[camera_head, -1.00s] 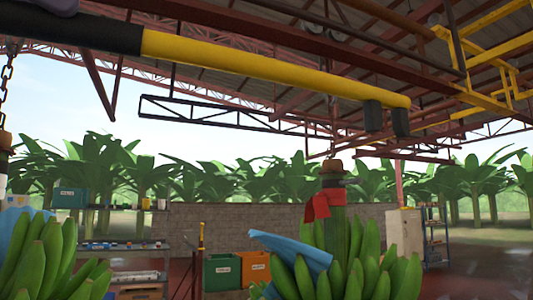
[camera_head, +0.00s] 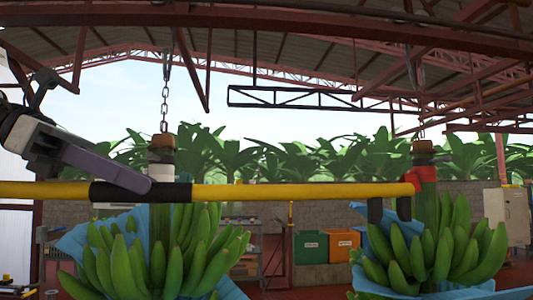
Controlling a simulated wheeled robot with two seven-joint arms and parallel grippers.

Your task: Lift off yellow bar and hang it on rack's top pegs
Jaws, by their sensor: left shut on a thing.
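The yellow bar (camera_head: 300,192) lies almost level across the view, in front of the hanging banana bunches. It has a black grip section (camera_head: 120,192) left of the middle and two black prongs (camera_head: 375,210) pointing down near its right end. Its left end runs out of view. My left gripper (camera_head: 146,186) comes in from the left and is shut on the bar at the black section. The far finger is hidden. My right gripper is not in view. I cannot make out the rack's top pegs.
Two green banana bunches hang behind the bar, one at left (camera_head: 150,262) below a chain (camera_head: 164,95) and one at right (camera_head: 430,255) with a red band. Green (camera_head: 311,246) and orange (camera_head: 341,245) bins stand farther back. Roof beams cross above.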

